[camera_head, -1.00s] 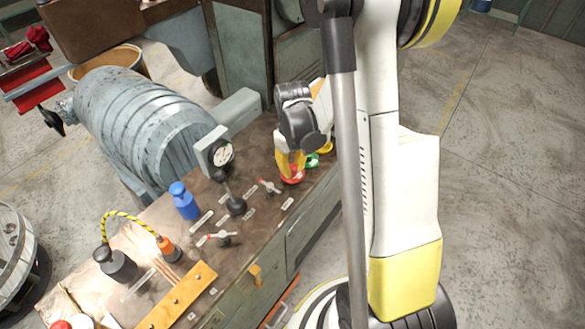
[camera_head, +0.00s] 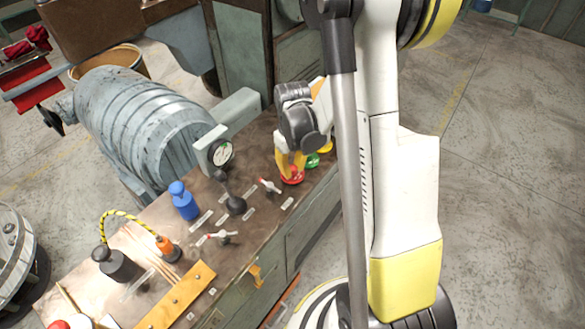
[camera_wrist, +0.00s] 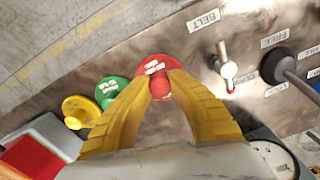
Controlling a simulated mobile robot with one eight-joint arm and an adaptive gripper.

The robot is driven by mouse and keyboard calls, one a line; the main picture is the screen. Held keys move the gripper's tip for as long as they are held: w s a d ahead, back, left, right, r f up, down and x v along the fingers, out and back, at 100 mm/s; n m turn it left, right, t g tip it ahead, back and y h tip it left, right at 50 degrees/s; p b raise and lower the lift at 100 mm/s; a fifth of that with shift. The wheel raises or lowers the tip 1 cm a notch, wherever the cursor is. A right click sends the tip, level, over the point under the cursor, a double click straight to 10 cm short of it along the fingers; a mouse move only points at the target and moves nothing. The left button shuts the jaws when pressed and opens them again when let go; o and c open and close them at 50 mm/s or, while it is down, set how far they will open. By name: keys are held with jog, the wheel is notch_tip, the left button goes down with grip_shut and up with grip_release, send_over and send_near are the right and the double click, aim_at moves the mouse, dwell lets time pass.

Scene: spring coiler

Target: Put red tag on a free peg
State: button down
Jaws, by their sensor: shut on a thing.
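The red tag (camera_wrist: 153,65) is a round disc with white lettering and a red knob, at the top centre of the wrist view. My gripper (camera_wrist: 160,88) has its yellow fingers shut on its knob. In the head view the red tag (camera_head: 292,177) shows below my gripper (camera_head: 291,163), at the right end of the bench panel. I cannot tell whether the disc still touches the panel. An orange strip (camera_head: 180,297) with several small light spots lies at the lower left; I cannot tell whether these are pegs.
A green tag (camera_wrist: 110,90) and a yellow tag (camera_wrist: 78,110) sit beside the red one. A lever (camera_wrist: 225,68) stands close right under the BELT label. A black-knobbed lever (camera_head: 235,204), blue bottle (camera_head: 184,202) and dial gauge (camera_head: 221,153) stand on the bench.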

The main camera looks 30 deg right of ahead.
jog(key=shift+f+b, duration=0.35)
jog(key=shift+f, duration=0.05)
jog(key=c, duration=1.3)
grip_release()
jog(key=shift+o, duration=0.2)
jog(key=shift+r, duration=0.15)
notch_tip(320, 180, up, 25)
jog(key=p, duration=1)
jog(key=shift+a, duration=0.1)
